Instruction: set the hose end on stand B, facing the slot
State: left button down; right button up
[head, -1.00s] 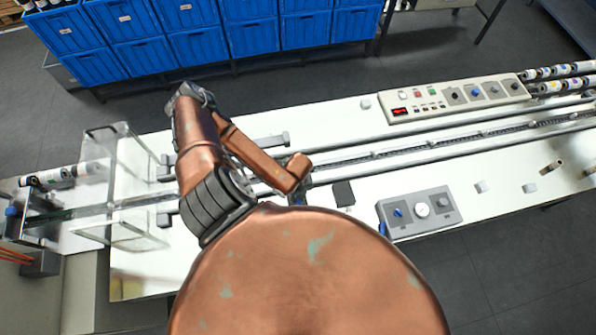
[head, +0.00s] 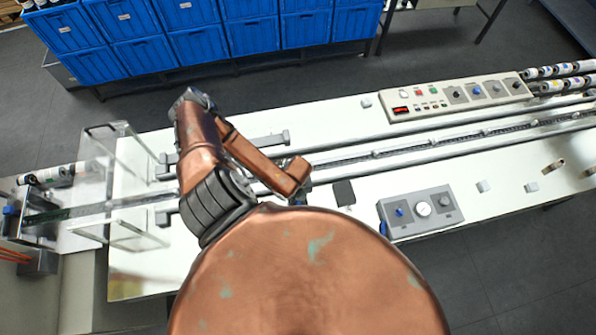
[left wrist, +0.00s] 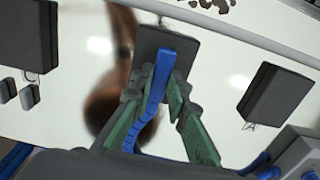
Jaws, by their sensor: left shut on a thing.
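My left gripper (left wrist: 162,80) is shut on the blue hose (left wrist: 159,85) in the left wrist view, its green fingers on either side. The hose end points up the picture, over the middle dark stand (left wrist: 184,43). I cannot tell whether it touches. The middle stand's label is hidden; it lies between stand C (left wrist: 25,32) and stand A (left wrist: 276,93), so it appears to be stand B. In the head view, stand A (head: 344,193) shows right of my copper arm, which hides the gripper's fingers, the hose and the other stands. My right gripper is not seen.
A grey control box (head: 421,213) stands close to stand A. A long rail line (head: 430,145) crosses the white table behind, with a button panel (head: 455,98) beyond it. A clear guard (head: 125,185) stands at left. Two small grey blocks (left wrist: 18,91) lie near stand C.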

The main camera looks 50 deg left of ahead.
pick_arm(q)
jog(key=shift+f, duration=0.35)
jog(key=c, duration=1.8)
grip_release()
notch_tip(320, 180, up, 12)
